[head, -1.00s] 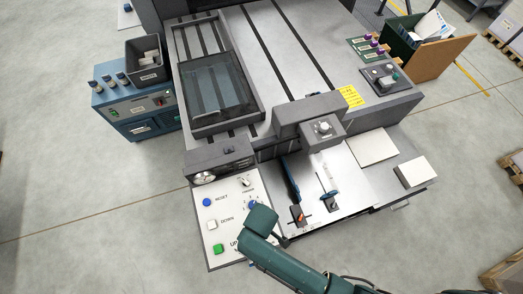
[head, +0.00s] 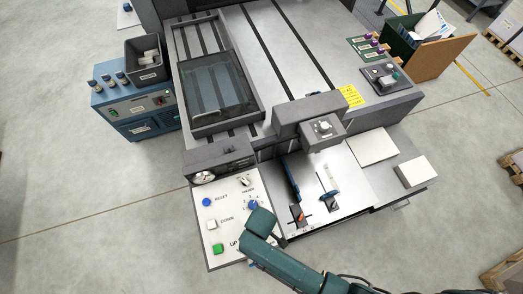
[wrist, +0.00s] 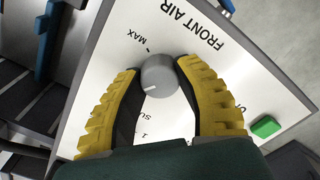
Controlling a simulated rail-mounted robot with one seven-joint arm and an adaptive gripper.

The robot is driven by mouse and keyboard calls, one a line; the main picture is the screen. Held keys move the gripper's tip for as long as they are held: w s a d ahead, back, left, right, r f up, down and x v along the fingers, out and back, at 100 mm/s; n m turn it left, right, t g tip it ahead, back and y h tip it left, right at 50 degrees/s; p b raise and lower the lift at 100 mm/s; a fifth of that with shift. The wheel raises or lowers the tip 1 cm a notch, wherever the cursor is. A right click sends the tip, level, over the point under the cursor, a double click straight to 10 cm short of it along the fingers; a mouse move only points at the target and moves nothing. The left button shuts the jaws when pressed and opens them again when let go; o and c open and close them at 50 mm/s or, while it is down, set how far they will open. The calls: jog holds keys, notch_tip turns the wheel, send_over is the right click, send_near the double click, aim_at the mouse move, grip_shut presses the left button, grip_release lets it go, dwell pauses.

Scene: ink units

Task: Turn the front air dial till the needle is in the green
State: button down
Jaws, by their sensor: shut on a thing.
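The front air dial (wrist: 158,78) is a round grey knob with a pale pointer line, beside the printed words FRONT AIR and MAX in the wrist view. My gripper (wrist: 160,70) is shut on it, with one yellow ribbed finger on each side of the knob. The pointer line faces the lower left, away from the MAX mark. In the head view my green arm hides the dial. The round gauge (head: 203,176) sits in a dark housing at the panel's back edge. Its needle is too small to read against any green zone.

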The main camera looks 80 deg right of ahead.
jog(key=shift+r+m+p, duration=0.2)
jog(key=shift+m+p, duration=0.5)
jog(key=shift+p, duration=0.05)
jog(key=m, duration=0.1)
jog(key=m+p, duration=0.1)
jog(key=m, duration=0.1)
jog(key=shift+f, duration=0.25)
jog(key=c, duration=0.6)
grip_release()
notch_tip(320, 180, up, 12)
jog(key=shift+r, duration=0.1)
